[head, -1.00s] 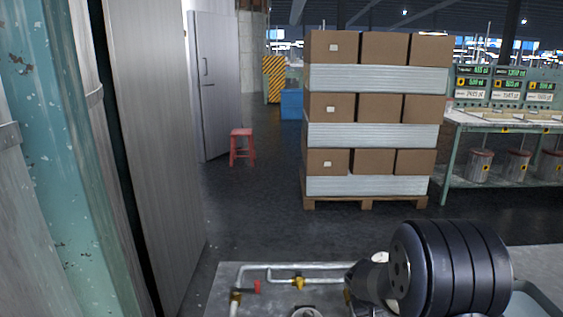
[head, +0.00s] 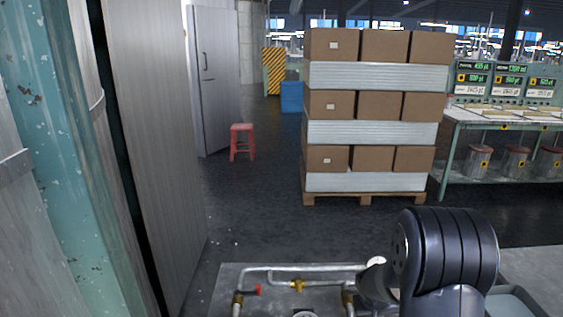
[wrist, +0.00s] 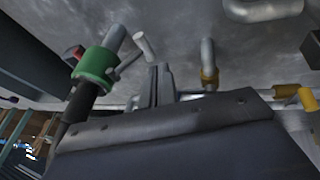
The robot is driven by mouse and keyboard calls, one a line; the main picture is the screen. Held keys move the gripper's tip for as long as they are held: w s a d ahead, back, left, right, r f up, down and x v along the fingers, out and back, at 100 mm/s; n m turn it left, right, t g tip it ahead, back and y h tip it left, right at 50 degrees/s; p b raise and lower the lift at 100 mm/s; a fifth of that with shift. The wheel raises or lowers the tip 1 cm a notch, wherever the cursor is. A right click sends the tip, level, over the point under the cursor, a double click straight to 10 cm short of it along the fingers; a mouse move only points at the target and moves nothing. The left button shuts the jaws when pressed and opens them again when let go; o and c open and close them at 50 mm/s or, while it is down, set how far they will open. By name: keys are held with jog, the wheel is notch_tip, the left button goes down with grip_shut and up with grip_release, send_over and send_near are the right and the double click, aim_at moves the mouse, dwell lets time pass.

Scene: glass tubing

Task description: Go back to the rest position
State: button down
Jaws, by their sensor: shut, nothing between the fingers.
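My gripper (wrist: 160,70) shows in the wrist view as two thin dark fingers close together, with nothing between them. It stands above the dark wrist housing and is clear of the pipes as far as I can tell. In the head view my dark arm joint fills the lower right, and the gripper itself is hidden. Metal tubing (head: 300,268) with a red valve handle (head: 257,290) and a brass fitting (head: 297,286) lies on the grey bench top (head: 228,285).
The wrist view shows a green collar (wrist: 95,65) on a pipe at left and a yellow fitting (wrist: 209,78) at right. A grey tray (head: 515,303) sits beside my arm. Stacked boxes (head: 380,105), a red stool (head: 242,140) and a tall grey panel (head: 155,130) stand beyond the bench.

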jog(key=shift+f+b, duration=0.25)
jog(key=shift+b, duration=0.45)
jog(key=b, duration=0.2)
jog(key=shift+a+f+h+b, duration=0.15)
jog(key=shift+f+h+b, duration=0.15)
jog(key=shift+h, duration=0.1)
jog(key=shift+w+b, duration=0.1)
jog(key=shift+b, duration=0.35)
jog(key=h+b, duration=0.1)
jog(key=b, duration=0.1)
jog(key=n+b, duration=0.1)
jog(key=b, duration=0.2)
jog(key=shift+w+f+h, duration=0.2)
jog(key=shift+h, duration=0.2)
jog(key=shift+w+h+b, duration=0.1)
jog(key=shift+h+b, duration=0.3)
jog(key=shift+b, duration=0.85)
jog(key=h+b, duration=0.1)
jog(key=b, duration=0.4)
jog(key=shift+d+r+n+h, duration=0.25)
jog(key=shift+r+n+h, duration=0.05)
jog(key=shift+r+h, duration=0.1)
